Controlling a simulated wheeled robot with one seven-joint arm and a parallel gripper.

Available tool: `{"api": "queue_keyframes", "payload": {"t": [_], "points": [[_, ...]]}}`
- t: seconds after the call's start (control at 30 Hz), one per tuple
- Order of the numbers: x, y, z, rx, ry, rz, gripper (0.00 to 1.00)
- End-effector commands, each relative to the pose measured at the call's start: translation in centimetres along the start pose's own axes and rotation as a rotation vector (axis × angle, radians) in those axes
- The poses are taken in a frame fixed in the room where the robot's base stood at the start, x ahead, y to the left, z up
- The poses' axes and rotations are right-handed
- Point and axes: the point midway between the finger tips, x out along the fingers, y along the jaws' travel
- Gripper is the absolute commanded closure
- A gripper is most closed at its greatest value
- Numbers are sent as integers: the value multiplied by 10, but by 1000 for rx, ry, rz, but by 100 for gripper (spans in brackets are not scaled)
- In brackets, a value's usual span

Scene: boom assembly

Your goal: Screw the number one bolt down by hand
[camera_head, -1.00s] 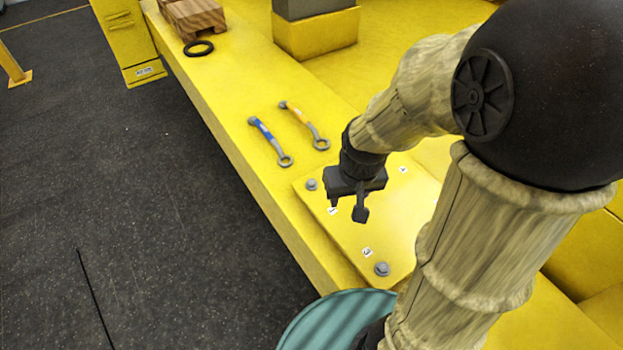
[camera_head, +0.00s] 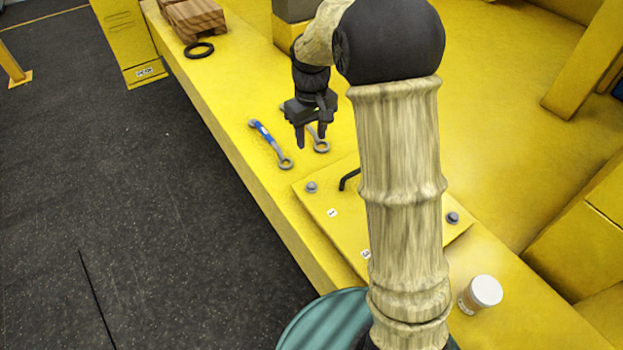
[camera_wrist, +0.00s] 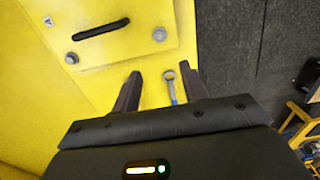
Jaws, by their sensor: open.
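The bolt by the label that looks like 1 (camera_head: 311,187) stands at the left corner of the yellow plate (camera_head: 330,230). A grey bolt head that seems to be the same one shows in the wrist view (camera_wrist: 159,34). My gripper (camera_head: 311,138) is open and empty, pointing down over the two wrenches, beyond the plate. In the wrist view, the ring end of a wrench (camera_wrist: 169,76) lies below and between my fingers. My arm hides part of the plate, including the bolt near label 3.
A blue-handled wrench (camera_head: 268,140) and a partly hidden second wrench (camera_head: 321,146) lie on the beam. A bent black handle (camera_head: 347,180) rises from the plate. A dark bolt (camera_head: 452,218) and a white-lidded jar (camera_head: 484,292) are at right. A black ring (camera_head: 199,50) lies farther back.

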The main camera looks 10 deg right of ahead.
Motion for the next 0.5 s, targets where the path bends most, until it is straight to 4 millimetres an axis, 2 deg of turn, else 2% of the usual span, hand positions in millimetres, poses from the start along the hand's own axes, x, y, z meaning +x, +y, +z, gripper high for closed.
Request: {"api": "queue_keyframes", "payload": {"t": [0.27, 0.5], "points": [[4, 0, 0, 2, 0, 0, 56], [33, 0, 2, 2, -4, -1, 56]]}}
